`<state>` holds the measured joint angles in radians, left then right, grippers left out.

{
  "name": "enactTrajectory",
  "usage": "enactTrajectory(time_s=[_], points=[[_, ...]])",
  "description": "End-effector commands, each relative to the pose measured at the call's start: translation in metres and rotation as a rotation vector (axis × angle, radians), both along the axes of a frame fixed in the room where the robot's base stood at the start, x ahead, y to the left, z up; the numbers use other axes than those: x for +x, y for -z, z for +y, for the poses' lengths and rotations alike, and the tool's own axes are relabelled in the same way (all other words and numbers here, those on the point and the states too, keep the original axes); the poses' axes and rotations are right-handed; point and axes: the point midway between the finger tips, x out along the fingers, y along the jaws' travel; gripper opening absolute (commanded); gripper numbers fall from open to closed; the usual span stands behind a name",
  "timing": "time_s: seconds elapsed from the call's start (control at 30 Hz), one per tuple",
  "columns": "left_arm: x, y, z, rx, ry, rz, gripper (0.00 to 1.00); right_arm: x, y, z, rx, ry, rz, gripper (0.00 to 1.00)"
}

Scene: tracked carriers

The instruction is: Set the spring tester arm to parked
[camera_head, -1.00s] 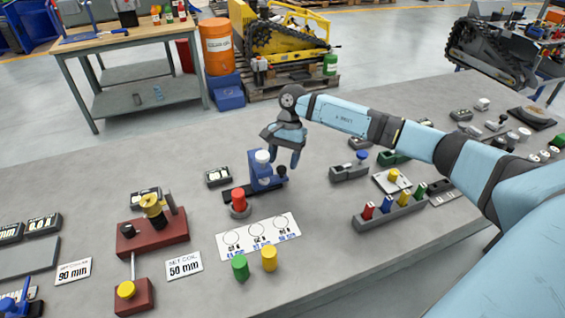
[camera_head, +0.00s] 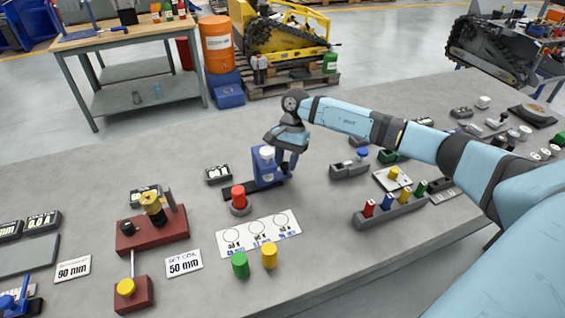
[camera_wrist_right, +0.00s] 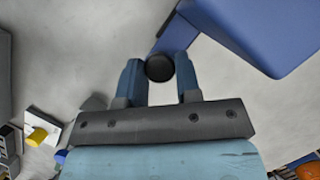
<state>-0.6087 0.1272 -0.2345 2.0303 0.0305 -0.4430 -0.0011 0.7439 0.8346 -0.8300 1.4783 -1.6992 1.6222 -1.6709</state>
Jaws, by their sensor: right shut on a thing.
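The spring tester (camera_head: 262,172) is a blue upright body with a white top on a dark base in the middle of the bench. A red cylinder (camera_head: 239,197) stands on a grey round seat at the base's left end. The tester's arm ends in a black knob (camera_wrist_right: 159,68) on the tester's right side. My right gripper (camera_head: 286,163) is shut on this knob, and the wrist view shows the knob between its two blue fingers (camera_wrist_right: 159,80). The gripper partly hides the arm in the head view. My left gripper is not in view.
A white card with circles (camera_head: 259,234) lies in front, with a green cylinder (camera_head: 240,264) and a yellow cylinder (camera_head: 269,255) by its near edge. A grey rack of coloured cylinders (camera_head: 390,208) stands to the right. A red fixture (camera_head: 152,236) stands left. Bench behind the tester is mostly clear.

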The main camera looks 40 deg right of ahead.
Motion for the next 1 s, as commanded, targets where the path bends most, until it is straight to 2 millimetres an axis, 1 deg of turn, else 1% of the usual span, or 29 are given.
enactTrajectory(time_s=[0.03,0.13,0.4,0.43,0.47,0.5,0.53,0.83,0.93,1.0], points=[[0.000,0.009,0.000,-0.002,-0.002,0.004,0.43,-0.001,0.004,-0.011,-0.004,0.003,-0.002,0.00],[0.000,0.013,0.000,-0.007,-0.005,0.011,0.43,-0.004,0.002,-0.023,-0.004,0.004,-0.003,0.00],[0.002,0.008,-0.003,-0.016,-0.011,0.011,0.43,-0.005,-0.001,-0.025,-0.004,0.004,-0.001,0.00],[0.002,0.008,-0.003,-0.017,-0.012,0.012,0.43,-0.005,-0.001,-0.025,-0.004,0.005,0.000,0.38],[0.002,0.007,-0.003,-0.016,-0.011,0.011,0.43,-0.005,-0.001,-0.025,-0.004,0.005,0.000,0.45],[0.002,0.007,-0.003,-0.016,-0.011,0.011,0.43,-0.005,-0.001,-0.025,-0.004,0.004,-0.001,0.54],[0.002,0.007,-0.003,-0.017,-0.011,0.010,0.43,-0.005,-0.001,-0.025,-0.004,0.004,-0.001,0.56],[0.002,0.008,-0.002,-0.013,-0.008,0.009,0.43,-0.005,-0.003,-0.024,-0.002,0.002,-0.001,0.56],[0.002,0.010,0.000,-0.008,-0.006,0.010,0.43,-0.002,-0.011,-0.027,-0.002,0.003,-0.002,0.56],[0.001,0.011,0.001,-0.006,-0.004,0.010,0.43,0.000,-0.021,-0.031,-0.002,0.003,-0.003,0.56]])
